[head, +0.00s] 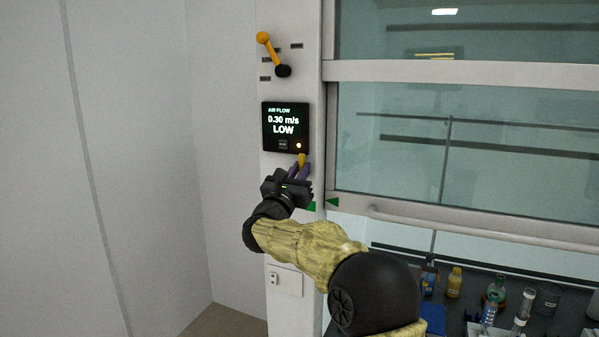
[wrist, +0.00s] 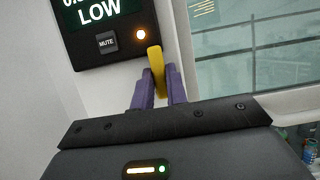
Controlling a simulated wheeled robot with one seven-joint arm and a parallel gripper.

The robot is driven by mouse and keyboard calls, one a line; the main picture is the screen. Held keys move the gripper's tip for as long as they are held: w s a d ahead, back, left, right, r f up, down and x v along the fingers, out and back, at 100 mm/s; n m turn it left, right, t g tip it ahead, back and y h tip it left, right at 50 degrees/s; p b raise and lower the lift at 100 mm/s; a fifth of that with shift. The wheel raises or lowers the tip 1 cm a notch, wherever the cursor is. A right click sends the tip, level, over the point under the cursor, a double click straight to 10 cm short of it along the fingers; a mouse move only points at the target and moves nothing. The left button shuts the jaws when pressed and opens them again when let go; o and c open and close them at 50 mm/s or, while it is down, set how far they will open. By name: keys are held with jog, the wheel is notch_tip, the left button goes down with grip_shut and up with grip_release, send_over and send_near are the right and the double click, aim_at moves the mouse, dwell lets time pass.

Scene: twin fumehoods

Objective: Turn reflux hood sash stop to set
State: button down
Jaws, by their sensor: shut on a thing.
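A narrow yellow tab, which appears to be the sash stop (head: 302,158), is on the white post just below the air flow panel. In the wrist view the yellow tab (wrist: 156,68) stands nearly upright, leaning slightly left at its top. My gripper (head: 299,170) is shut on it, with a purple finger on each side; the gripper also shows in the wrist view (wrist: 158,92). The tab's lower part and its mount are hidden by the gripper. The glass sash (head: 460,150) is to the right, with its bottom handle rail (head: 480,232) above the bench.
The air flow panel (head: 285,117) reads 0.30 m/s LOW, with an orange light lit. A yellow lever with a black end (head: 268,48) is above it among small labels. Green triangles (head: 333,202) mark the post and sash frame. Bottles (head: 454,283) stand inside the hood.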

jog(key=shift+f+n+b, duration=0.1)
jog(key=shift+n+b, duration=0.4)
jog(key=shift+b, duration=0.15)
jog(key=n+y+b, duration=0.2)
jog(key=n+b, duration=0.1)
jog(key=n+y+b, duration=0.1)
jog(key=shift+a+f+n+t, duration=0.15)
jog(key=shift+a+n+t, duration=0.15)
jog(key=shift+n, duration=0.1)
jog(key=shift+w+a+f+n+g+y+p, duration=0.15)
jog(key=shift+n+g+y+p, duration=0.75)
jog(key=shift+n, duration=1.9)
jog(key=shift+a+f+n+g+y+p, duration=0.15)
jog(key=shift+n+g+y+p, duration=0.2)
jog(key=shift+n+y+p, duration=1.75)
jog(key=shift+w+a+f+n+g+h+p, duration=0.15)
jog(key=shift+n+g+p, duration=0.55)
jog(key=shift+n, duration=2.8)
jog(key=shift+f, duration=0.1)
